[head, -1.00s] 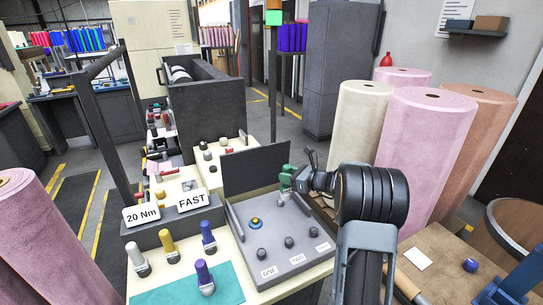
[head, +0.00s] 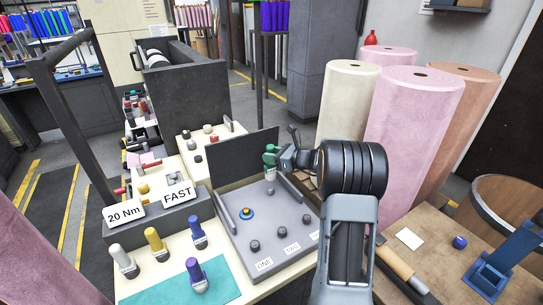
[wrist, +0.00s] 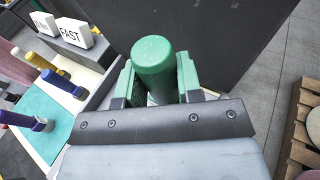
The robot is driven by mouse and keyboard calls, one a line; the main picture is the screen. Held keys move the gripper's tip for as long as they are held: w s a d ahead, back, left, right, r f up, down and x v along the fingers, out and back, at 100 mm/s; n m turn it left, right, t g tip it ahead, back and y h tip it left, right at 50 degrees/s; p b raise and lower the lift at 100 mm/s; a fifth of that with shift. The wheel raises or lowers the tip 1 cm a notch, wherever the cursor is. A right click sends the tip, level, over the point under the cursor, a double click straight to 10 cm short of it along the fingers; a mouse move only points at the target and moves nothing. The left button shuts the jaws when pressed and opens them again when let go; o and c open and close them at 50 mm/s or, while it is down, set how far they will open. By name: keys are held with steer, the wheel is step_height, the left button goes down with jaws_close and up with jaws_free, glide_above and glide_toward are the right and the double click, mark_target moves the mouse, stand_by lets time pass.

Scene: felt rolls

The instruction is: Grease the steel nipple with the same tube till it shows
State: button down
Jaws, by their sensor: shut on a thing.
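My gripper (head: 271,157) is shut on a green tube (wrist: 153,58), which stands upright between the green fingers in the wrist view. In the head view the gripper is over the back right of the grey tray (head: 233,232). A small grey knob (head: 270,190) shows just below it, apart from the tube. A blue-ringed brassy fitting (head: 247,212) is at the tray's left. Grey knobs (head: 254,246) stand in the front row behind white labels; my arm hides the row's right end. I cannot tell which one is the steel nipple. The tube's lower end is hidden in the wrist view.
A dark upright panel (head: 243,160) closes the tray's back. White, yellow, blue and purple-topped tubes (head: 155,243) stand on the left, near a teal mat (head: 225,285) and signs reading 20 Nm and FAST (head: 178,194). Large felt rolls (head: 410,120) stand to the right.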

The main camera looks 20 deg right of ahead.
mark_target(275, 170)
steer(key=shift+f+b, duration=2)
steer(key=shift+f, duration=0.6)
steer(key=shift+f+b, duration=0.5)
steer(key=shift+f, duration=0.15)
stand_by(0.4)
steer(key=shift+r, duration=0.1)
steer(key=shift+r+p, duration=2.5)
steer(key=shift+r, duration=1.05)
